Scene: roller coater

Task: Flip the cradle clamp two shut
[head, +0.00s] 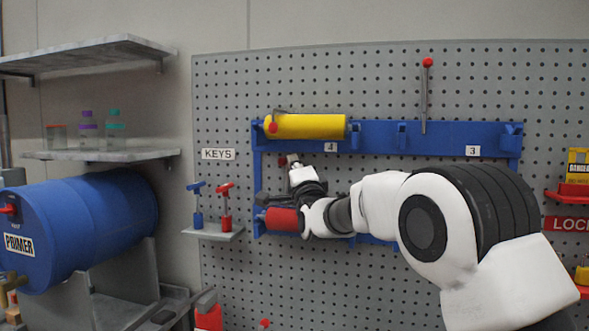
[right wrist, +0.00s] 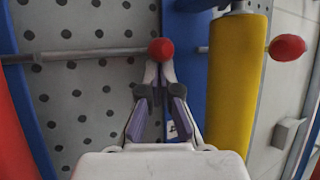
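A clamp lever (right wrist: 95,54) with a red ball knob (right wrist: 161,50) crosses the right wrist view. In the head view a red knob (head: 283,160) shows above the red roller (head: 283,219) in the lower left cradle. No label two shows, so I cannot read which cradle this is. My right gripper (head: 298,163) is in front of the rack, beside that knob. In the right wrist view its fingertips (right wrist: 160,73) are together right at the ball, and I cannot tell whether they touch it. My left gripper is not in view.
A small key shelf (head: 213,233) is at left.

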